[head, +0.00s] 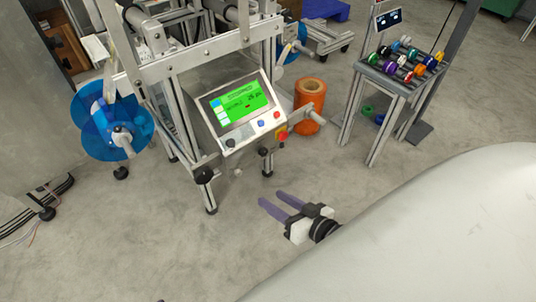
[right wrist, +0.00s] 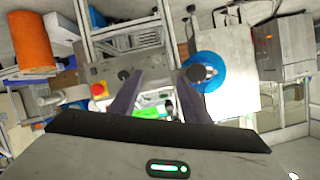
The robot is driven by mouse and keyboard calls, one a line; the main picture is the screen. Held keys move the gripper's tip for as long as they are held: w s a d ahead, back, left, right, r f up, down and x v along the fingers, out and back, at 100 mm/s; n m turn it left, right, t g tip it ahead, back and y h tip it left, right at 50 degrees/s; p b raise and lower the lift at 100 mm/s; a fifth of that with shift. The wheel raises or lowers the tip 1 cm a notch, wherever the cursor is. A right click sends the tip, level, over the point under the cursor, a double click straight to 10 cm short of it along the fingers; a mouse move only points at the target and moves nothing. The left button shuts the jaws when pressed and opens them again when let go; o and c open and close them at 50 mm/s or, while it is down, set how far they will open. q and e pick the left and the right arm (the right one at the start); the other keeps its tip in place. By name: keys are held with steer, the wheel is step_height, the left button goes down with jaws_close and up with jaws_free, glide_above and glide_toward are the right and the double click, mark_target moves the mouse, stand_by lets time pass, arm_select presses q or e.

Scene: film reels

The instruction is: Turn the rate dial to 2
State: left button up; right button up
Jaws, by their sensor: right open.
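The control panel (head: 240,112) with a lit green screen is on the front of the metal-framed machine in the head view. A small black knob (head: 230,143) sits at its lower left, perhaps the rate dial; its markings are too small to read. A red button (head: 281,135) is at the lower right. My right gripper (head: 274,199) is open and empty, with purple fingers, below and apart from the panel. In the right wrist view its fingers (right wrist: 159,82) are spread, with the red button (right wrist: 99,90) beyond them to the left. My left gripper is not in view.
A blue reel (head: 92,132) is at the machine's left. An orange roll (head: 309,97) stands at its right. A small table (head: 393,83) with several coloured spools is further right. The grey floor around my right gripper is clear.

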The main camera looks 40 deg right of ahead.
mark_target(265, 153)
steer(key=w+d+f+m+t+b, duration=0.35)
steer(key=w+d+b, duration=0.25)
steer(key=d+b, duration=0.25)
steer(key=shift+t+h, duration=0.3)
steer(key=shift+t, duration=0.05)
steer(key=w+b, duration=0.1)
steer(key=w, duration=0.3)
steer(key=w+b, duration=0.2)
steer(key=w, duration=0.3)
steer(key=shift+w+d+f, duration=0.1)
steer(key=shift+w+d, duration=0.05)
steer(key=shift+d, duration=0.05)
steer(key=shift+w, duration=0.5)
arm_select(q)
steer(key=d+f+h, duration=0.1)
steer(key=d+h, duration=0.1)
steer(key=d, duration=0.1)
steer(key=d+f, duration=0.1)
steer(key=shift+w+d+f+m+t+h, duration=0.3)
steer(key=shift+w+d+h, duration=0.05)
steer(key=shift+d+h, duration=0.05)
arm_select(e)
steer(key=c, duration=1)
